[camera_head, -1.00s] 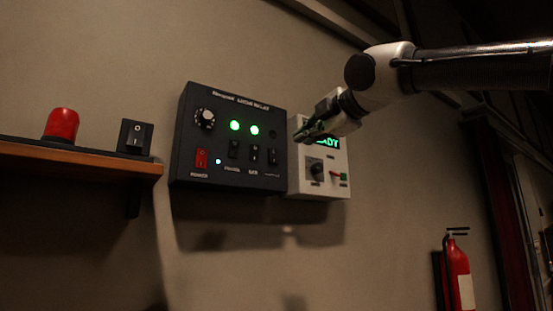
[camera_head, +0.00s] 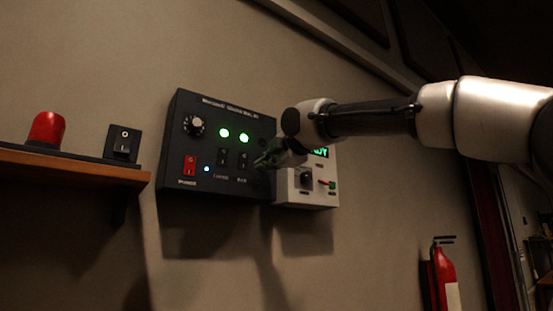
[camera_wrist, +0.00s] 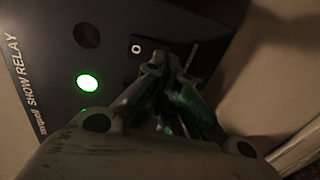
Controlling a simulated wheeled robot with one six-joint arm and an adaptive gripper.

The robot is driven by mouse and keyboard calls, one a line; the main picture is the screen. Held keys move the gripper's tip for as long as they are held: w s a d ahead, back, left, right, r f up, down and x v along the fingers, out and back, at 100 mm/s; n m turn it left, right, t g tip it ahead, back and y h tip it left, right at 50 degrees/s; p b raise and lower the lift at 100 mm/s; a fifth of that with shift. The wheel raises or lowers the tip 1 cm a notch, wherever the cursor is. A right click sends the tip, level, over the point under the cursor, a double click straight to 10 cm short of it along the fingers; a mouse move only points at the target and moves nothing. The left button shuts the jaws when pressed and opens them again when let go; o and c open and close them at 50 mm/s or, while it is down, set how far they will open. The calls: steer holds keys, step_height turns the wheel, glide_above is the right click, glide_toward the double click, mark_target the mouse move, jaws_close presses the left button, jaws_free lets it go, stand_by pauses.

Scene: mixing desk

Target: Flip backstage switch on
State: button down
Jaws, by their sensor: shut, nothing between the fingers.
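The dark relay panel (camera_head: 215,105) hangs on the wall with a red rocker and black rockers in a row. The rightmost black rocker, in the backstage place, is hidden behind my gripper (camera_head: 262,160) in the head view. In the wrist view that rocker (camera_wrist: 137,48) shows its "O" end beside my shut fingertips (camera_wrist: 165,62). Its label is too blurred to read. The fingertips are at its other end; I cannot tell whether they touch it. The lamp (camera_wrist: 87,35) beside the rocker is dark. Two lamps (camera_head: 224,132) further left glow green.
A white box (camera_head: 300,190) with a green display adjoins the panel on the right. A shelf (camera_head: 90,165) at left holds a red beacon (camera_head: 47,130) and a black switch (camera_head: 122,142). A fire extinguisher (camera_head: 445,275) hangs at lower right.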

steer(key=shift+w+a, duration=0.3)
steer(key=shift+w, duration=0.15)
steer(key=shift+w+a+f, duration=0.2)
steer(key=shift+w, duration=0.1)
